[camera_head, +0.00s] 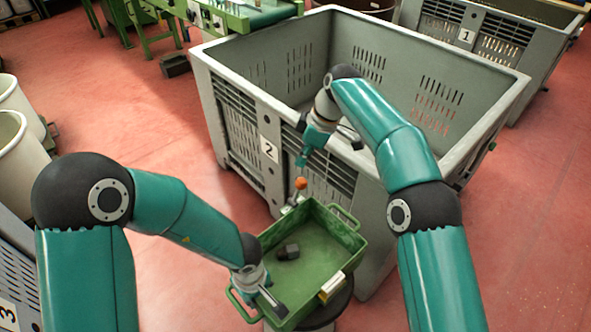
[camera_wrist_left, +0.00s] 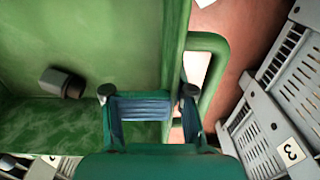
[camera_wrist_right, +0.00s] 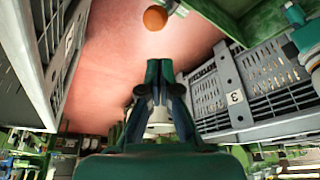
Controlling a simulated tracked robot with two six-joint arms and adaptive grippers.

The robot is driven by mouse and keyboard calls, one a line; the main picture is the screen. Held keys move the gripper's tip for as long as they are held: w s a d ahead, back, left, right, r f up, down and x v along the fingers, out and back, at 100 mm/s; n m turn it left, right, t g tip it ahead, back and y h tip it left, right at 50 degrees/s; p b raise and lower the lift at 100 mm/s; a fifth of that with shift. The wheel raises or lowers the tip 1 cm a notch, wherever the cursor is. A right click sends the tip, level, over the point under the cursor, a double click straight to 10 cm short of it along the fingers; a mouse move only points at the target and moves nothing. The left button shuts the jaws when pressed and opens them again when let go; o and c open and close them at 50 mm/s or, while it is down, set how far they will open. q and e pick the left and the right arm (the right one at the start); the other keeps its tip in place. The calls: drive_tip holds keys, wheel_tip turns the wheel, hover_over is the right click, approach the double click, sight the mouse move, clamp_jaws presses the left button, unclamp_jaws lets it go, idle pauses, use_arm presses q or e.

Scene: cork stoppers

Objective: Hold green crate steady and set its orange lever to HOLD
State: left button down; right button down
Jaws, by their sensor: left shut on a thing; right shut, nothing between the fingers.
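The green crate (camera_head: 335,222) stands on a dark round support, with a small dark block (camera_head: 288,252) lying inside; the block also shows in the left wrist view (camera_wrist_left: 62,83). The orange lever knob (camera_head: 300,183) stands up at the crate's far left corner; it also shows in the right wrist view (camera_wrist_right: 155,18). My left gripper (camera_head: 268,288) is shut on the crate's near-left wall beside the handle; its fingers (camera_wrist_left: 148,95) straddle the wall. My right gripper (camera_head: 302,160) is shut and empty, just above the knob and apart from it. The lever's setting is too small to read.
A large grey bin (camera_head: 215,110) marked 2 stands right behind the crate, below my right arm. Another grey bin (camera_head: 450,35) marked 1 stands at the back right. White tubs (camera_head: 20,150) stand at the left. The red floor (camera_head: 130,90) is open between.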

drive_tip(key=v, duration=0.2)
drive_tip(key=shift+d+r, duration=0.1)
drive_tip(key=shift+r, duration=0.2)
use_arm(q)
drive_tip(key=c, duration=0.6)
unclamp_jaws()
drive_tip(key=shift+r, duration=0.1)
